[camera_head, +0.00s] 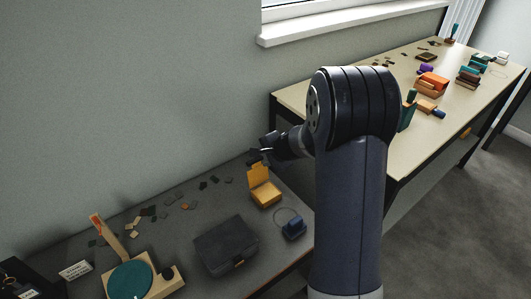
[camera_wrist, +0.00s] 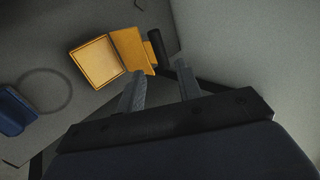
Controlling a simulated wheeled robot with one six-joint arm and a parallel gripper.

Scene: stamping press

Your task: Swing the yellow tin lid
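The yellow tin (camera_head: 266,194) stands on the dark table with its lid (camera_head: 258,172) raised at the back edge. In the wrist view the tin's open box (camera_wrist: 96,63) and its lid (camera_wrist: 131,48) lie to the upper left of the fingers, with a small yellow tab at the lid's outer edge. My gripper (camera_wrist: 159,84) is open and empty, its two fingers apart. It is close to the lid but I see no contact. In the head view my gripper (camera_head: 259,154) is small and dark, just above and behind the lid.
A blue block with a wire loop (camera_head: 293,230) sits right of the tin. A dark case (camera_head: 226,246) and a round teal press pad (camera_head: 131,281) stand at the front left. Flat scraps (camera_head: 187,205) lie along the wall. A dark cylinder (camera_wrist: 161,42) is beside the lid.

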